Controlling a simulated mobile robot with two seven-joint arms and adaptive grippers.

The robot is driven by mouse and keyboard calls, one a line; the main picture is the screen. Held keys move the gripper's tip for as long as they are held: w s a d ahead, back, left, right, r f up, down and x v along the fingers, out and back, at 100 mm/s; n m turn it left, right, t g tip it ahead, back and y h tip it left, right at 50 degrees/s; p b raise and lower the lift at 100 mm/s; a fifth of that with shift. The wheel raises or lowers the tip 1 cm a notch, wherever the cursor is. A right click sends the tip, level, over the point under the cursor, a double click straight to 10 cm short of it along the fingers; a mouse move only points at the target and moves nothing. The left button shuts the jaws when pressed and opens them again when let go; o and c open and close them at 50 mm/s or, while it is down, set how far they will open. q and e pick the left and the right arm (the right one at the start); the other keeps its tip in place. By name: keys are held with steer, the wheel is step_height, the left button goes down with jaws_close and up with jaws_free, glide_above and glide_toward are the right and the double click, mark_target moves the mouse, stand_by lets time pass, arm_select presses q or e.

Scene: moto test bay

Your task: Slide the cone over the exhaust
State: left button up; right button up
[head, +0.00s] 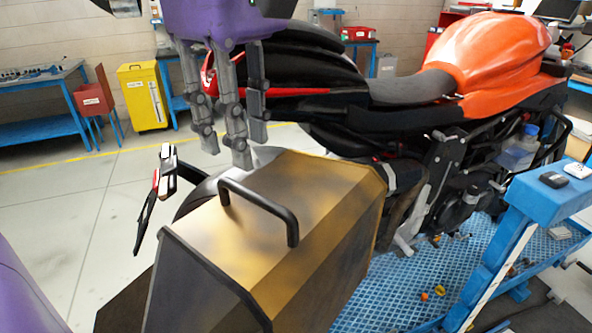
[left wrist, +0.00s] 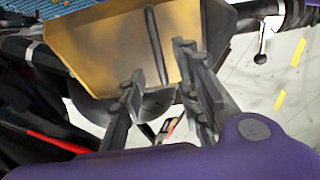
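The large gold, faceted, box-like piece with dark edges, which I take as the cone (head: 300,215), fills the lower middle of the head view. A black handle (head: 262,205) arches over its top. My left gripper (head: 235,148), purple with grey jointed fingers, hangs just behind the handle, its fingers spread and empty. In the left wrist view, the handle (left wrist: 153,40) shows beyond the open fingers (left wrist: 158,75); contact cannot be told. My right gripper is not seen.
An orange and black motorcycle (head: 490,55) stands behind the cone, its seat and tail close to my left gripper. A blue workbench (head: 545,200) stands at the right. A yellow cabinet (head: 142,97) and red box (head: 93,100) are at the back left.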

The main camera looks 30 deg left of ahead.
mark_target(253, 192)
arm_select(q)
steer(key=shift+w+d, duration=0.3)
steer(key=shift+f, duration=0.2)
step_height(253, 192, down, 7)
steer(key=shift+s+a+f, duration=0.15)
jaws_close()
